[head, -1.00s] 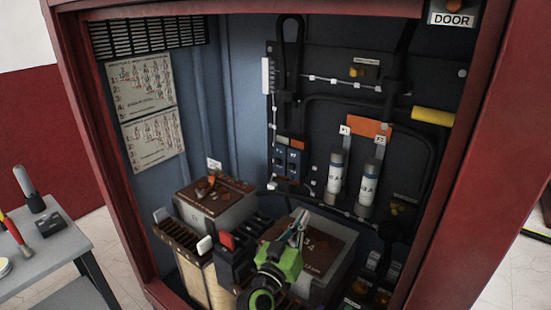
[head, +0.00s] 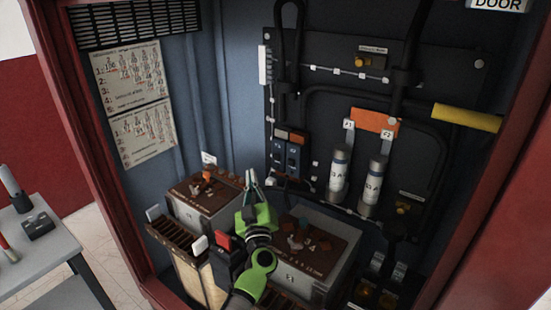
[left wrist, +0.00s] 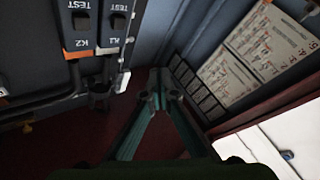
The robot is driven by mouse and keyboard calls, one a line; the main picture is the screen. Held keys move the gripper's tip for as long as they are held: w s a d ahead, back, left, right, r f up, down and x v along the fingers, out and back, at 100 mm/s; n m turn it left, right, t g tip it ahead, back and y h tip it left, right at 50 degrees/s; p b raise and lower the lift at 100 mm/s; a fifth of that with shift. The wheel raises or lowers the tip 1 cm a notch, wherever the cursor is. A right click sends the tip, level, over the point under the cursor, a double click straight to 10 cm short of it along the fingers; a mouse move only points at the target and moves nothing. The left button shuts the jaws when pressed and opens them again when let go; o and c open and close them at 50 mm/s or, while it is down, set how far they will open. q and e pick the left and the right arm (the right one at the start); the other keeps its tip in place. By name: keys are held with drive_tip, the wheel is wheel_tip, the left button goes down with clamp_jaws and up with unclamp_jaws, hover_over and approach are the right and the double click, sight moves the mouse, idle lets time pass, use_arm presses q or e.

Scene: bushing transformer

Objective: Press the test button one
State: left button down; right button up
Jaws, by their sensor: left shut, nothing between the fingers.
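Two small dark modules, each with a TEST button, are on the cabinet's back panel. The one marked K1 shows in the left wrist view with its black test button (left wrist: 119,22). The K2 button (left wrist: 82,21) is beside it. In the head view the K1 module (head: 278,152) is the left of the pair, beside the K2 module (head: 294,157). My left gripper (head: 249,176) is shut and empty, left of and below the modules in the head view. Its fingertips (left wrist: 160,86) point past the modules in the wrist view, apart from the buttons. My right gripper is not in view.
Brown-topped transformer blocks (head: 320,245) stand below. Two white cylindrical fuses (head: 338,174) are right of the modules. Black cables loop over the panel, and a yellow handle (head: 467,117) juts in at right. Paper sheets (head: 128,75) hang on the left wall.

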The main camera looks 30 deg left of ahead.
sight(277, 157)
use_arm(q)
drive_tip(key=w+b, duration=0.5)
drive_tip(key=w, duration=0.4)
drive_tip(key=shift+d, duration=0.35)
drive_tip(key=shift+s, duration=0.1)
idle(0.9)
drive_tip(key=shift+w, duration=0.2)
drive_tip(key=shift+w, duration=0.25)
